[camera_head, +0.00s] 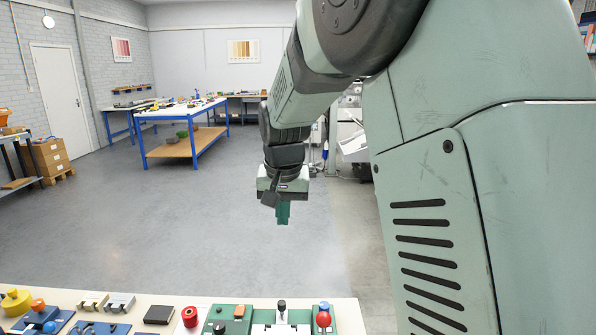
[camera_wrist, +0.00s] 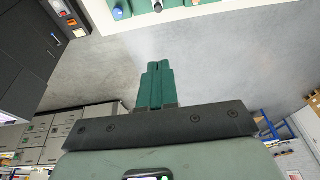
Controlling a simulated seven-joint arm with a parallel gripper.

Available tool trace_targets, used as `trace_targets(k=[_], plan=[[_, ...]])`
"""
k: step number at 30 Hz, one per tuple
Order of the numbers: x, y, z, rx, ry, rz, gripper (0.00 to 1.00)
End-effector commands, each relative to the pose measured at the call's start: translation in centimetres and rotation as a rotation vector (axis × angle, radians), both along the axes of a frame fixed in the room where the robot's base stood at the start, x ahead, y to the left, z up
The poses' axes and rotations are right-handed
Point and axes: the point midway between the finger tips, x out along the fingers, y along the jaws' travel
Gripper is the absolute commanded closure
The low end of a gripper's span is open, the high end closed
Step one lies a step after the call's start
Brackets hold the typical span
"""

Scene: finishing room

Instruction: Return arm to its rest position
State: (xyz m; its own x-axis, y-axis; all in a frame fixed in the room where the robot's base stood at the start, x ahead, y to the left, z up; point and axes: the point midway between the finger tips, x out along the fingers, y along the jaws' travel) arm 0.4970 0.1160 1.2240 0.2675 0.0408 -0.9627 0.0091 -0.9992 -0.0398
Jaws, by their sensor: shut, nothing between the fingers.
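My gripper (camera_head: 283,213) hangs pointing down from my arm in the head view, above and beyond the workbench at the bottom of the picture. Its green fingers (camera_wrist: 158,68) are together and hold nothing in the wrist view. The arm is bent, with its wrist near the middle of the head view. The fingers touch nothing; floor shows around them in both views.
A blue-framed table (camera_head: 183,149) stands far off at left, and cardboard boxes (camera_head: 48,158) lie at the left edge. The grey floor (camera_head: 190,220) between is clear.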

Motion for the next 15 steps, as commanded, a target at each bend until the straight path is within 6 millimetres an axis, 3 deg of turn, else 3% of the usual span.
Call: trace_targets(k=[1, 6, 10, 15], plan=[[-1.8, -1.6, 2.4, 0.004, -0.021, -0.004, 1.0], [-8.4, -6.2, 7.5, 0.003, -0.073, 0.003, 1.0], [-14.0, -9.2, 9.8, -0.002, -0.114, 0.008, 1.0], [-21.5, -12.1, 10.6, -0.017, -0.166, 0.013, 1.0]])
